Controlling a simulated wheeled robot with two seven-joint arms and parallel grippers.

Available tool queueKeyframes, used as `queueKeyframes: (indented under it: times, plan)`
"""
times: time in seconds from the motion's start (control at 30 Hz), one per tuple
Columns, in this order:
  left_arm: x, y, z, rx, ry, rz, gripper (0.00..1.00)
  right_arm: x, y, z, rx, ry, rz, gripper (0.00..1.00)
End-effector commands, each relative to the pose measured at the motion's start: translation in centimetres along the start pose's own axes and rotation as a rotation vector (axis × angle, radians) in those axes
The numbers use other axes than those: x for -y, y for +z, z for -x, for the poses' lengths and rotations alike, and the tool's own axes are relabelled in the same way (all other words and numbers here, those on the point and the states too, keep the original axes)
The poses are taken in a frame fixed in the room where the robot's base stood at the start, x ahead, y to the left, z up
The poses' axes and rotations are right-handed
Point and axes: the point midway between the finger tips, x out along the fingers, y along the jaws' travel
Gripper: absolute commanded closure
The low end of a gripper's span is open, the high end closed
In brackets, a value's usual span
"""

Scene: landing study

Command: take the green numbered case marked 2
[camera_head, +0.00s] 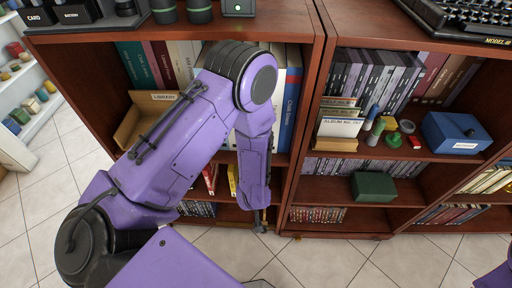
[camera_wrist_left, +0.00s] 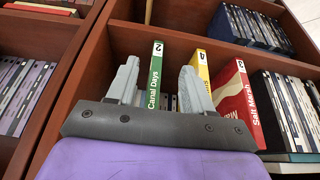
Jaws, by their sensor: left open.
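The green case marked 2 (camera_wrist_left: 153,76), titled Canal Days, stands upright in a shelf compartment in the left wrist view. My left gripper (camera_wrist_left: 158,70) is open, with one finger on each side of the green case in that view. The case is nearer the left finger. I cannot tell whether the fingertips reach past its front edge, and no contact is clear. In the head view my left gripper (camera_head: 262,222) is low before the left bookcase, and my arm hides the green case. My right gripper is not in view.
A yellow case marked 4 (camera_wrist_left: 200,67) stands right of the green one, partly behind the right finger. A red case marked 3 (camera_wrist_left: 236,105) stands further right. A wooden divider (camera_wrist_left: 75,75) is close on the left. Dark cases (camera_wrist_left: 290,110) stand at the right.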

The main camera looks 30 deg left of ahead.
Motion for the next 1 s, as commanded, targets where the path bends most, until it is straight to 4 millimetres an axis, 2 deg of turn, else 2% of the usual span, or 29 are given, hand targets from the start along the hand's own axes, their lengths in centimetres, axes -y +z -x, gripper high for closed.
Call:
queueKeyframes:
  times: [0.17, 0.43, 0.53, 0.73, 0.8, 0.9, 1.0]
  plan:
    - [0.0, -1.9, -0.8, 0.000, 0.000, -0.001, 0.49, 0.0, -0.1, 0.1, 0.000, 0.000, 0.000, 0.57]
    - [0.1, -6.3, -2.7, -0.001, -0.001, -0.001, 0.49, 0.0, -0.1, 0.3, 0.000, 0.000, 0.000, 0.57]
    - [0.1, -6.0, -3.7, 0.001, -0.002, -0.001, 0.49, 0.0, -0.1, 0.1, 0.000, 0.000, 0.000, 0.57]
    - [0.1, -6.0, -3.7, 0.000, -0.001, -0.001, 0.49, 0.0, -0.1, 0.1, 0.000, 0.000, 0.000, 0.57]
    - [0.1, -6.0, -3.7, 0.000, -0.001, -0.001, 0.72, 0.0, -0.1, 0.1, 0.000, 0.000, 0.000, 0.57]
    - [0.1, -6.0, -3.7, 0.000, -0.001, -0.001, 1.00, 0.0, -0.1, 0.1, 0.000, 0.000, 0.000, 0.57]
    - [0.1, -6.0, -3.7, -0.001, -0.001, -0.001, 1.00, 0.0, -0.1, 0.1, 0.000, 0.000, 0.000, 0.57]
